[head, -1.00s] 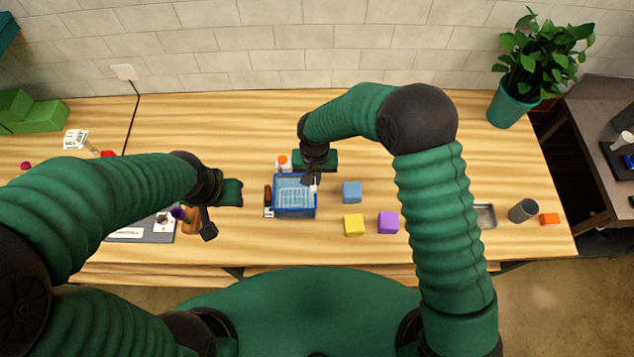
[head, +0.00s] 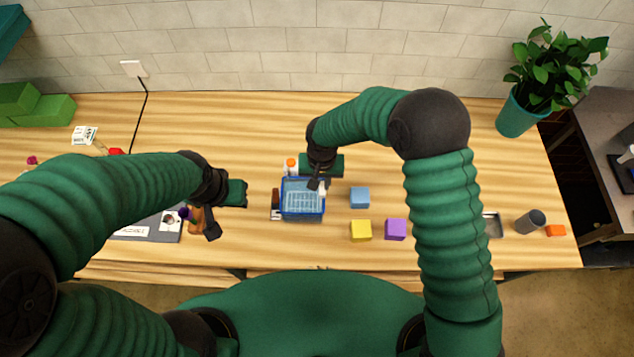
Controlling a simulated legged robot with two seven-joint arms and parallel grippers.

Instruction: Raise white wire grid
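The white wire grid (head: 300,203) shows as pale bars inside a blue bin (head: 303,217) near the middle of the table. My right gripper (head: 318,184) is over the bin's back right part, with its dark fingers pointing down at the grid's edge. Whether it touches the grid, and whether its fingers are apart, is too small to tell. My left gripper (head: 213,228) is left of the bin, beside an orange-brown object (head: 196,220) on a grey mat; its finger gap does not show clearly.
Blue (head: 359,198), yellow (head: 361,231) and purple (head: 395,229) cubes lie right of the bin. A white bottle with an orange cap (head: 291,166) stands behind it. A grey cup (head: 530,221), an orange block (head: 556,230) and a potted plant (head: 517,114) are at the right. The back middle is clear.

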